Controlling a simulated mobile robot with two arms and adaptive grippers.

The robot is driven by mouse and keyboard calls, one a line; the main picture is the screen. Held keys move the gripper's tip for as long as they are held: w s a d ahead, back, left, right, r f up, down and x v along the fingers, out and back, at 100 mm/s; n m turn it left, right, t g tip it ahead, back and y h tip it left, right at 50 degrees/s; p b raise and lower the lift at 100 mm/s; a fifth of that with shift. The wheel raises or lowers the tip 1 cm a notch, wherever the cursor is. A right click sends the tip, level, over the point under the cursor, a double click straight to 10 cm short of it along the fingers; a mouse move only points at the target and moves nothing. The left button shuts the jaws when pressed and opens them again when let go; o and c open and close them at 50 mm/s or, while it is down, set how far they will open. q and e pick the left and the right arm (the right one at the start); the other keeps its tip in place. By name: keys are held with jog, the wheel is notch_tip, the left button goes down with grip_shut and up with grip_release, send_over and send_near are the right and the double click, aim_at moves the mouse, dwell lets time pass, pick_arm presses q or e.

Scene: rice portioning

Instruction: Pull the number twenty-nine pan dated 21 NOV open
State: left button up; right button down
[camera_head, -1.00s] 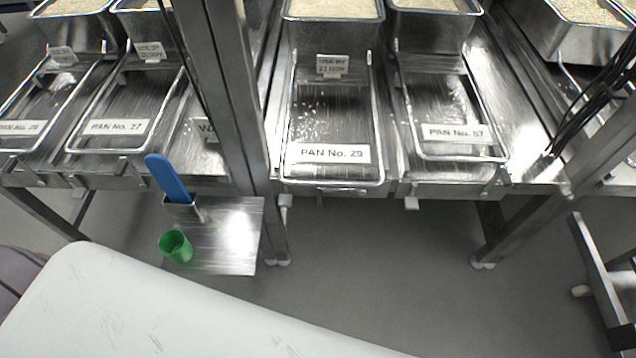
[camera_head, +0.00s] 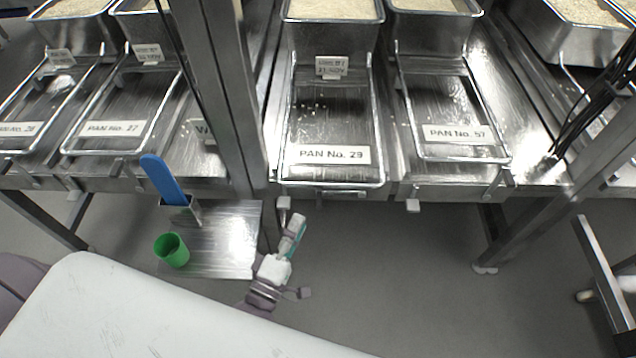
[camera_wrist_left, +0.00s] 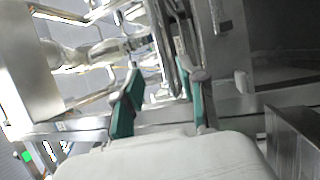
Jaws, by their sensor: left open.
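The number twenty-nine pan (camera_head: 332,118) is in the middle of the head view, a long metal pan with a wire frame and a "PAN No. 29" label on its front. A small date tag (camera_head: 331,67) stands at its back, reading about 21 NOV. My left gripper (camera_head: 297,224) is below and in front of the pan's front left corner, apart from it, pointing up toward the rack. In the left wrist view, my left gripper (camera_wrist_left: 160,95) has two separated green-padded fingers with nothing held between them. My right gripper does not show.
Pan 57 (camera_head: 440,100) is to the right; pan 27 (camera_head: 125,105) is further left. A metal post (camera_head: 240,110) stands just left of the pan. A metal shelf (camera_head: 225,255) holds a green cup (camera_head: 171,250) and a blue-handled tool (camera_head: 164,180). The floor below the pan is clear.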

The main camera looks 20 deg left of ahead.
aim_at(318, 183)
pick_arm(q)
jog(key=p+x, duration=0.1)
jog(key=x, duration=1)
jog(key=shift+w, duration=0.25)
jog(key=shift+c, duration=0.3)
grip_shut()
